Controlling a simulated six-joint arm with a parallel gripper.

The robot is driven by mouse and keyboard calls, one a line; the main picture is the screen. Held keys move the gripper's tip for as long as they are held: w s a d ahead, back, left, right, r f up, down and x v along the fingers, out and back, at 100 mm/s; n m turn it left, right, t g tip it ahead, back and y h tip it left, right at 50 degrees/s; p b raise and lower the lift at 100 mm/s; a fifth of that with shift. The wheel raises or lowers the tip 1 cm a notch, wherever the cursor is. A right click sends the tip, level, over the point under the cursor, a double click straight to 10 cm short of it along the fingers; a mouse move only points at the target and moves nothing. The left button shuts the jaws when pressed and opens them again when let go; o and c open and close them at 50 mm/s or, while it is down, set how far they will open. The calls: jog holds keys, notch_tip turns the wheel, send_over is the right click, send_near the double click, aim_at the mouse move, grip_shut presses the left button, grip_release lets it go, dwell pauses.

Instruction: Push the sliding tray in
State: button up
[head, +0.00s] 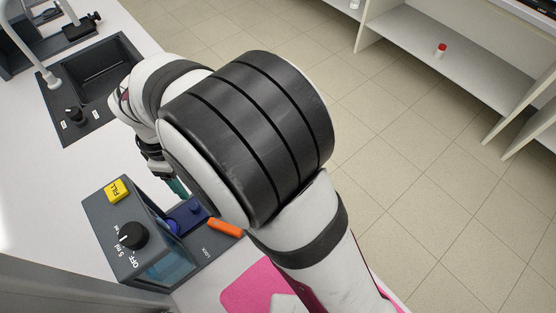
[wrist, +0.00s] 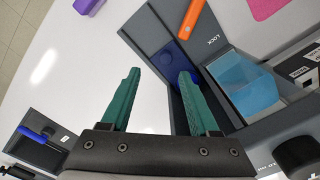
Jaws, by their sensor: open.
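The dark grey rig (head: 115,228) stands on the white counter at the lower left of the head view. What looks like its sliding tray (head: 188,213), dark blue, lies between the rig's body and the orange lock lever (head: 225,227). My gripper (wrist: 159,74) is open and empty, with green fingers apart. The right finger overlaps the blue piece; contact cannot be told. In the head view my arm mostly hides the gripper (head: 177,187).
The rig carries a yellow FILL button (head: 117,189), a black knob (head: 132,236) and a translucent blue chamber (wrist: 247,88). The orange lever (wrist: 191,18) is close to the tray. A sink (head: 95,80) and a pink mat (head: 250,290) lie on either side. A purple object (wrist: 88,5) lies on the counter.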

notch_tip(320, 180, up, 5)
notch_tip(320, 180, down, 15)
jog(key=m, duration=0.7)
jog(key=shift+w+d+f, duration=0.1)
jog(key=shift+d+f, duration=0.05)
jog(key=shift+f, duration=0.3)
jog(key=shift+w+d+f, duration=0.1)
jog(key=shift+f, duration=0.35)
jog(key=w+d, duration=0.3)
jog(key=shift+w+d+r, duration=0.1)
jog(key=shift+d+r, duration=0.05)
jog(key=shift+r, duration=0.05)
notch_tip(320, 180, up, 14)
jog(key=r, duration=0.1)
jog(key=s+d+r+m, duration=0.2)
jog(key=d+m, duration=0.2)
jog(key=d, duration=0.3)
jog(key=s+d+r+m, duration=0.2)
jog(key=d+r+m, duration=0.1)
jog(key=d, duration=0.5)
jog(key=shift+s+d+r+m, duration=0.15)
jog(key=shift+r+m, duration=0.2)
jog(key=shift+m, duration=0.05)
